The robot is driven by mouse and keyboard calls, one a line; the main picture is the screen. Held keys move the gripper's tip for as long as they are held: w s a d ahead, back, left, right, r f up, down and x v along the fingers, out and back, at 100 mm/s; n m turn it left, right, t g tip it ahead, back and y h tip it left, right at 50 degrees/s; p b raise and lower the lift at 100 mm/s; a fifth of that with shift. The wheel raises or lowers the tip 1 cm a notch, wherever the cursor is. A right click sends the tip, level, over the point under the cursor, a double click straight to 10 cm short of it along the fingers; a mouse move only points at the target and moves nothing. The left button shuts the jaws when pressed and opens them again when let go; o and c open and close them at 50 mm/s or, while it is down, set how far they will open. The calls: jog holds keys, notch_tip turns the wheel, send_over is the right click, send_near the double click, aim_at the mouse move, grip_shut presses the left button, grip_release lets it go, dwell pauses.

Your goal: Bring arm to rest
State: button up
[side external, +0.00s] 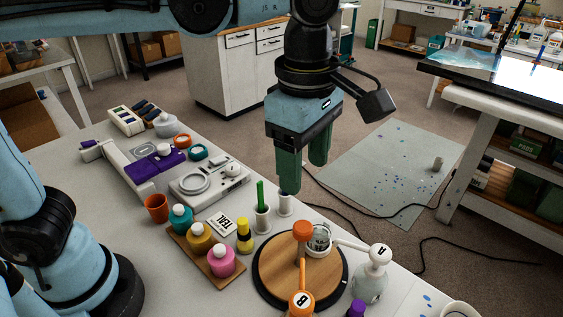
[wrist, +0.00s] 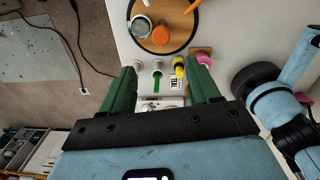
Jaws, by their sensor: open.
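My gripper (side external: 303,168) hangs above the work table, pointing down, with its green fingers apart and nothing between them. In the wrist view the two fingers (wrist: 163,88) also stand wide apart, with table things showing below between them. A white holder with a green stick (side external: 261,207) and a white holder with a dark top (side external: 285,203) stand upright on the table below the gripper. The green stick also shows in the wrist view (wrist: 157,82).
A round wooden board (side external: 265,280) carries a clear cup (side external: 319,240) and orange-topped items. Pump bottle A (side external: 372,275) stands right of it. A tray (side external: 225,272) holds several coloured bottles. A scale (side external: 210,184) and purple item (side external: 158,163) lie farther back. Air around the gripper is clear.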

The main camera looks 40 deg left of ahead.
jog(key=a+f+m+t, duration=0.3)
jog(key=a+f+m, duration=0.1)
jog(key=a+m, duration=0.5)
jog(key=s+a+f+m+t, duration=0.1)
jog(key=a+f+m+t, duration=0.2)
jog(key=a+m, duration=0.6)
jog(key=shift+a+f+m+t, duration=0.3)
jog(key=shift+a+f, duration=0.05)
jog(key=shift+f, duration=0.15)
jog(key=shift+o, duration=0.8)
jog(key=shift+s+a+f+m, duration=0.1)
jog(key=shift+a+m, duration=0.05)
jog(key=shift+m, duration=0.15)
jog(key=shift+o, duration=1.3)
jog(key=shift+r, duration=0.2)
jog(key=o, duration=0.3)
jog(key=d+r+g, duration=0.2)
jog(key=s+d+r+g, duration=0.1)
jog(key=d+r+g, duration=0.1)
jog(key=d+r, duration=0.1)
jog(key=s+d+r+g, duration=0.1)
jog(key=d+r+g, duration=0.2)
jog(key=shift+s+d, duration=0.2)
jog(key=shift+d, duration=0.05)
jog(key=shift+f, duration=5)
